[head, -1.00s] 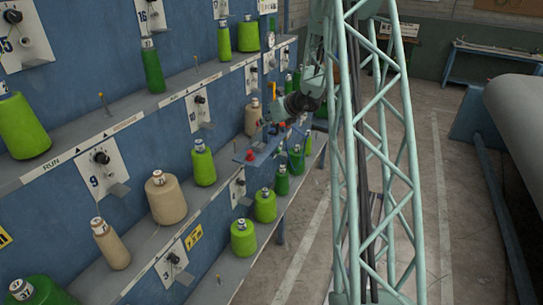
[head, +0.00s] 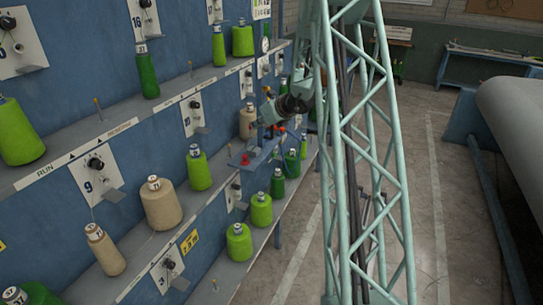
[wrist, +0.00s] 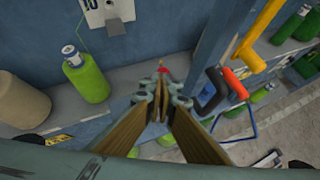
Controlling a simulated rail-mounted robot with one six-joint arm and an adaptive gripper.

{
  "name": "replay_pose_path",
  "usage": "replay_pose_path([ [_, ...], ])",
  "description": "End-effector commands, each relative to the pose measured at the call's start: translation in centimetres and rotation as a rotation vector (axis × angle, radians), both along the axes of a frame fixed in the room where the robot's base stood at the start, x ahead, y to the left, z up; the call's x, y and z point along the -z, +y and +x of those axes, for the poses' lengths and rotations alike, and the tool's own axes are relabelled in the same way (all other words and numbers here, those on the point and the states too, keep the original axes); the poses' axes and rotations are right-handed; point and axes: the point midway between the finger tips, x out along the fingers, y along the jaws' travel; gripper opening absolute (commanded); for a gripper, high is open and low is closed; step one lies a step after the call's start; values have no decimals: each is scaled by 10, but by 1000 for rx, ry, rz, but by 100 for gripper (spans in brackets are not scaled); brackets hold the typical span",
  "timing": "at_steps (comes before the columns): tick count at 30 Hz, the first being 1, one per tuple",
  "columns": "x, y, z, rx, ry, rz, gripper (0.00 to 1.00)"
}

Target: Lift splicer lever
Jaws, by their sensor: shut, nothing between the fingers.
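A blue splicer unit (head: 262,152) with red parts is mounted in front of the lower shelf in the head view. In the wrist view, an orange-red handle (wrist: 236,84) with a black part beside it stands right of my gripper (wrist: 162,88). A yellow handle (wrist: 262,30) is above it at upper right. I cannot tell for sure which one is the lever. My gripper is shut and empty, apart from both handles. A small red tip (wrist: 163,70) shows just beyond the fingertips; contact is unclear. In the head view my wrist (head: 285,106) is above the splicer, and the fingers are hard to make out.
A green cone (wrist: 86,75) and a beige cone (wrist: 20,100) stand left of my gripper in the wrist view. Shelves with several yarn cones (head: 160,204) line the blue wall. A large grey roller (head: 515,120) is at right; the floor aisle (head: 430,220) between is open.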

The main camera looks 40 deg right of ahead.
Motion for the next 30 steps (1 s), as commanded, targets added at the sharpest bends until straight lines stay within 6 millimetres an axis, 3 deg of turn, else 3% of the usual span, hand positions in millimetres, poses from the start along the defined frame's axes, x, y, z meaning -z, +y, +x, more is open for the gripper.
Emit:
replay_pose_path([
  [11, 1, 1, -10, -2, -1, -1, 0],
  [21, 3, 3, -35, -7, -1, -1, 0],
  [30, -22, 4, -59, -7, 0, -1, 0],
])
